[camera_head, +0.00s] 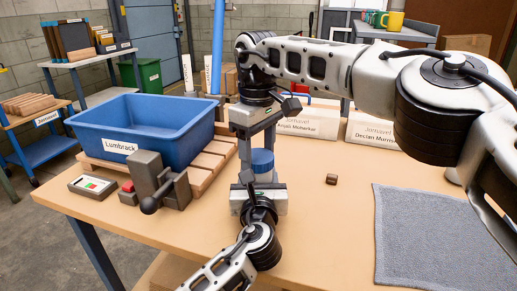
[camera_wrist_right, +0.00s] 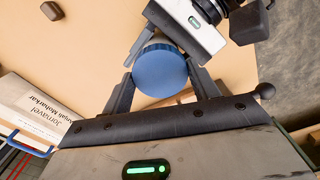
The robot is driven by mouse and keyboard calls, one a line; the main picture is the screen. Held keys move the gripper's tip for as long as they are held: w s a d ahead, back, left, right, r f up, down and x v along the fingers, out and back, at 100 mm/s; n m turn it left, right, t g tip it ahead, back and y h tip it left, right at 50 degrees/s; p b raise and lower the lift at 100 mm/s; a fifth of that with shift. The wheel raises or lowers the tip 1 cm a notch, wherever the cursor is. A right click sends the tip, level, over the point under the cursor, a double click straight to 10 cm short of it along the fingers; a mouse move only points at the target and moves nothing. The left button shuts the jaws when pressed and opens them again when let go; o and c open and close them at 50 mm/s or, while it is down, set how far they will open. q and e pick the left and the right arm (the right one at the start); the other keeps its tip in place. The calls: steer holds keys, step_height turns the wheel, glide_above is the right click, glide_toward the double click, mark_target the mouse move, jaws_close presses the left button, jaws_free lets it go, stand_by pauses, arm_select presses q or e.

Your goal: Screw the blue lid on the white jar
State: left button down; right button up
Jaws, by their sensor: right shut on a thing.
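The blue lid (camera_head: 262,160) is between the fingers of my right gripper (camera_head: 259,146), which comes down from above and is shut on it. In the right wrist view the round top of the lid (camera_wrist_right: 160,72) faces the camera, with a dark finger on each side. My left gripper (camera_head: 261,188) is low at the table, just below the lid, its fingers on either side of the place under it.
A blue Lumbrack bin (camera_head: 145,125) stands on wooden slats at the left, behind a grey lever device (camera_head: 158,182). A small brown block (camera_head: 331,179) lies right of the grippers. A grey mat (camera_head: 440,235) covers the right side. White name signs stand at the back.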

steer(key=shift+s+m, duration=0.1)
steer(key=shift+m, duration=0.6)
steer(key=o, duration=0.9)
steer(key=shift+o, duration=0.2)
steer(key=shift+r, duration=2.3)
